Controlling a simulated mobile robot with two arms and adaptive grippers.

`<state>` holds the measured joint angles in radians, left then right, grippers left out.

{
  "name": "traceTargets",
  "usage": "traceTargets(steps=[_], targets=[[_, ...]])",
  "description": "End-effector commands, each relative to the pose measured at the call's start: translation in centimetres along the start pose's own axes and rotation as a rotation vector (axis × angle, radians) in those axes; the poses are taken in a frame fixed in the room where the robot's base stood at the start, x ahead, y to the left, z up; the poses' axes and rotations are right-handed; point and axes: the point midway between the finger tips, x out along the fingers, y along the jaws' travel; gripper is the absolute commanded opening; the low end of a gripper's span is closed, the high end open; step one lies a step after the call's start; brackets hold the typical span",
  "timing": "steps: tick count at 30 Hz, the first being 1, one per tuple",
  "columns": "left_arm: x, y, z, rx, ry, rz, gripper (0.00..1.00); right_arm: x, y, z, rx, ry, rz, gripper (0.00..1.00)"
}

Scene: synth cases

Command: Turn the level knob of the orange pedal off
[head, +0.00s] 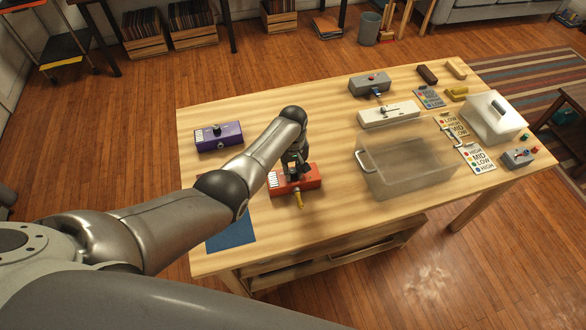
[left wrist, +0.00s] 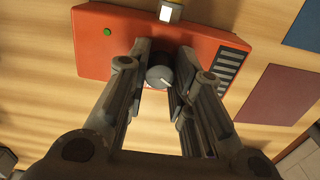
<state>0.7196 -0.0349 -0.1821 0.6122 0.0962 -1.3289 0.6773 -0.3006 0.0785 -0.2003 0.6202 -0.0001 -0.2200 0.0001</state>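The orange pedal (head: 311,180) lies on the wooden table in front of my left arm; it also fills the top of the left wrist view (left wrist: 100,52). It has a green dot, a striped white panel and a small pale block at its edge. Its round grey knob (left wrist: 159,77) has a white pointer line slanting to the lower right in the left wrist view. My left gripper (head: 295,170) is over the pedal, its two narrow-set fingers (left wrist: 163,62) on either side of the knob and seemingly touching it. The knob is hidden in the head view. My right gripper is out of view.
A purple pedal (head: 218,136) lies to the left, a blue mat (head: 232,234) at the near edge. A clear bin (head: 405,178) stands to the right. Beyond are a white box (head: 388,114), a grey box (head: 369,85) and a white-lidded case (head: 492,117).

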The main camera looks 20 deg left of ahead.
Motion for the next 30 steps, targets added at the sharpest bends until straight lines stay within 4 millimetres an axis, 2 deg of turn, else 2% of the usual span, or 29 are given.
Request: traceTargets(steps=[1,5,19,25,30], targets=[[-0.1,0.0,-0.1,0.0,0.001,0.001,0.28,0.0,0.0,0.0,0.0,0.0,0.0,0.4],[-0.1,0.0,0.0,0.0,0.001,0.001,0.45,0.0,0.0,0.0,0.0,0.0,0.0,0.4],[-0.6,0.0,0.0,0.001,0.001,0.001,0.46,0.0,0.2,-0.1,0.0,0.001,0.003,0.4],[-2.8,0.0,-0.1,0.001,0.003,0.003,0.46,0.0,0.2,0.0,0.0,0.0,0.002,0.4],[-6.0,0.1,-0.1,0.001,0.004,0.004,0.46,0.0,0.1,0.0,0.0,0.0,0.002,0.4]])
